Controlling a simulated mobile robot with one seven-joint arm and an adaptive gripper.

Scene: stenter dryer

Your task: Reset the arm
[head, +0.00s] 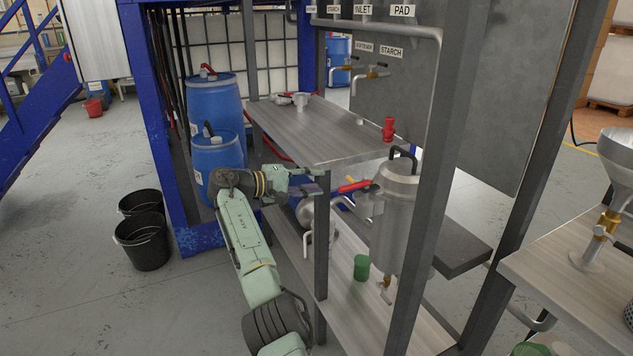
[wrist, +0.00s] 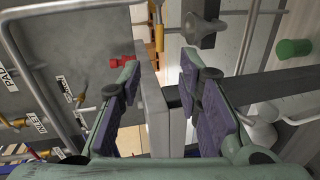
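My arm, pale green with dark joints, reaches up from the bottom of the head view. My gripper (head: 308,184) is beside the front of the steel shelf unit, just below its top shelf (head: 335,133) and near a dark upright post (head: 321,235). In the wrist view, my gripper (wrist: 164,65) has its two purple-padded fingers spread wide apart. A light grey metal edge (wrist: 155,112) and a dark bar show in the gap between them. The fingers do not look closed on either. I cannot tell whether any finger touches the metal. No held object shows.
A steel tank (head: 397,215) and a red-handled valve (head: 354,186) stand close to the right of my gripper. A green cup (head: 361,267) is on the lower shelf. Blue drums (head: 216,105) are behind. Floor at left is open beyond black buckets (head: 143,241).

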